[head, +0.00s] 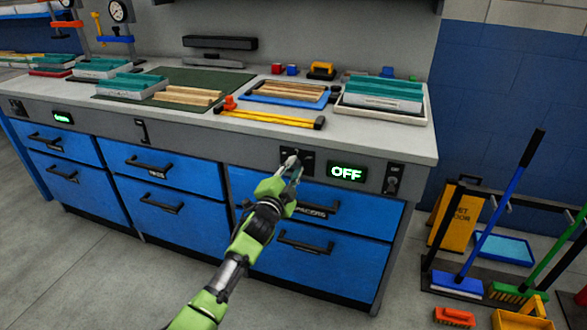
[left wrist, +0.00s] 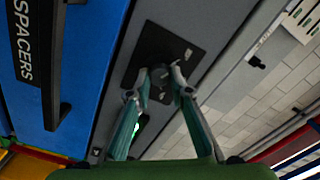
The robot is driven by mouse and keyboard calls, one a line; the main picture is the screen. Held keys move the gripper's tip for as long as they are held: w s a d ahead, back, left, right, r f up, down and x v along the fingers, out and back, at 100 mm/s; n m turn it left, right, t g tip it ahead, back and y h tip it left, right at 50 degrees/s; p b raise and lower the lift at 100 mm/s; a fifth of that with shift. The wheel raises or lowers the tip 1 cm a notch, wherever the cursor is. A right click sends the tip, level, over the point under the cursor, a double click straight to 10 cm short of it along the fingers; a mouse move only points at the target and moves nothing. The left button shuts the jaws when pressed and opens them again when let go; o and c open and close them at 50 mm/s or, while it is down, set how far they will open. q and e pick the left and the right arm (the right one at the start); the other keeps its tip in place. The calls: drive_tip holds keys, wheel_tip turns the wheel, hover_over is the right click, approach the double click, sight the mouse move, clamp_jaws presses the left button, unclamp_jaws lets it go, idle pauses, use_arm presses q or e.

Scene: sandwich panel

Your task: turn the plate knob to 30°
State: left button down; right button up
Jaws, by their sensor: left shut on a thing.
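The plate knob (left wrist: 159,74) is a small dark knob on a black square panel (left wrist: 178,50) on the grey front strip of the workbench. My left gripper (left wrist: 160,82) is shut on the knob, with one fingertip on each side, and the fingers cover part of it. In the head view my left gripper (head: 294,165) is at the same black panel (head: 308,155), and the knob is mostly hidden. A display (head: 346,173) just right of it reads OFF in green. My right gripper is not in view.
Blue drawers with black handles (head: 305,246) lie below the knob; one is labelled SPACERS. Another black control panel (head: 393,179) is right of the display. The worktop (head: 385,135) carries trays, wood strips and teal blocks. Brooms and a yellow sign (head: 455,216) stand at the right.

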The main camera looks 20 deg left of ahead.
use_arm(q)
drive_tip(key=c, duration=1.8)
unclamp_jaws()
drive_tip(key=s, duration=1.2)
drive_tip(key=shift+a, duration=0.25)
